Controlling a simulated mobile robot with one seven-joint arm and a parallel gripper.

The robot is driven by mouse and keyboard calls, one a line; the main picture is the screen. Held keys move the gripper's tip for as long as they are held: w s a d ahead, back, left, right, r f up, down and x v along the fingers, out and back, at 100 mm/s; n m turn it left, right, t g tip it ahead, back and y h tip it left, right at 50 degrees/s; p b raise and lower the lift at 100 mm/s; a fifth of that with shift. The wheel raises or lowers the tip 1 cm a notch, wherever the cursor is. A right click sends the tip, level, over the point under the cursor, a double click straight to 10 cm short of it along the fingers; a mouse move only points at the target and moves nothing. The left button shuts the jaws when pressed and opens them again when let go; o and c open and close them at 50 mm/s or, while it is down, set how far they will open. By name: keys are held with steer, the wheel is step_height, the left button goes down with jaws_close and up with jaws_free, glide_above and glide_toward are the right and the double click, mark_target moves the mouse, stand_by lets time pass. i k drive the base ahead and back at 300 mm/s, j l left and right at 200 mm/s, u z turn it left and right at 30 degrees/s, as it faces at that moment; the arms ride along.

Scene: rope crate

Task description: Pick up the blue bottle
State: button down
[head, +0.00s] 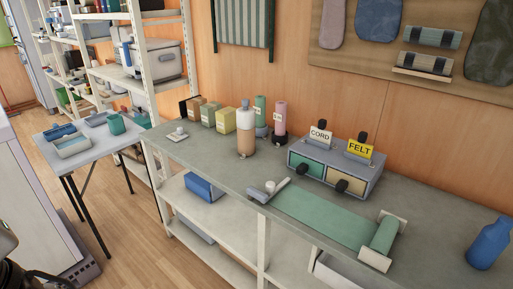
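A blue bottle (488,246) stands upright on the grey bench top (433,222) at the far right, close to the right edge of the head view. Its body is wide and its neck narrow, and nothing touches it. My gripper does not show in the head view. Dark and grey parts at the lower left corner cannot be told clearly.
Left of the bottle, a green roll (340,222) lies partly unrolled. Behind it stands a drawer box (335,172) with CORD and FELT signs. A side table (95,142) and shelves are at left.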

mark_target(493, 239)
steer(key=z, duration=1.5)
